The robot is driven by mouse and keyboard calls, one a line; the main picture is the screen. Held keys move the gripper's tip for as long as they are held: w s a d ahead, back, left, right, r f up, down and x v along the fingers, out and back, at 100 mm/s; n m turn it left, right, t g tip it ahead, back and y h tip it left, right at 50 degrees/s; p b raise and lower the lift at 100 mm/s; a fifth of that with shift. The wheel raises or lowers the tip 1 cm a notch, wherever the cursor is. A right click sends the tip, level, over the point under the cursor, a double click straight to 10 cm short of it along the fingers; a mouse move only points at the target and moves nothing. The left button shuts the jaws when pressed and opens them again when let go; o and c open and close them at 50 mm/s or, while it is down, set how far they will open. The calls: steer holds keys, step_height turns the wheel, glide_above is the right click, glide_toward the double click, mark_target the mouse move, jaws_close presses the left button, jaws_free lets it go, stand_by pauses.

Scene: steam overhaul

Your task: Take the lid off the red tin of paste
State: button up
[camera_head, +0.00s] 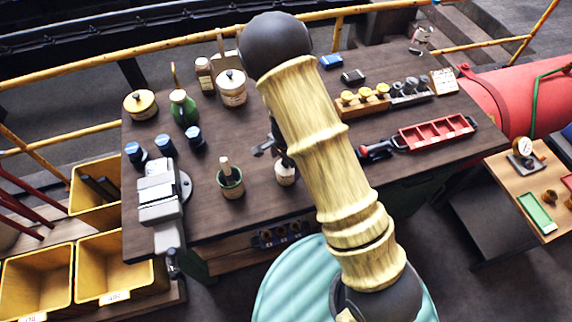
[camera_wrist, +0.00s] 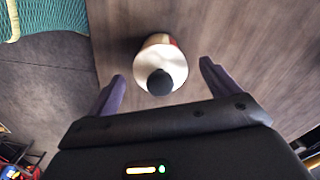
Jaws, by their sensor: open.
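The tin (camera_wrist: 172,39) shows from above in the wrist view, with a cream lid (camera_wrist: 150,62) and a round black knob (camera_wrist: 160,82) on it. A sliver of red shows on its side. The lid is on the tin. My gripper (camera_wrist: 162,69) is open, with one finger to each side of the lid and gaps on both sides. In the head view a small pale tin (camera_head: 285,175), apparently this one, stands on the workbench, partly hidden by my arm and gripper.
On the workbench (camera_head: 230,140) stand a green pot (camera_head: 230,182) with a brush to the left, a vise (camera_head: 160,195), a green bottle (camera_head: 184,108), and a larger cream-lidded tin (camera_head: 232,90) behind. A red tray (camera_head: 435,133) lies to the right.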

steer(key=c, duration=1.1)
step_height(320, 180, up, 10)
steer(key=shift+r+b, duration=0.1)
steer(key=shift+b, duration=0.6)
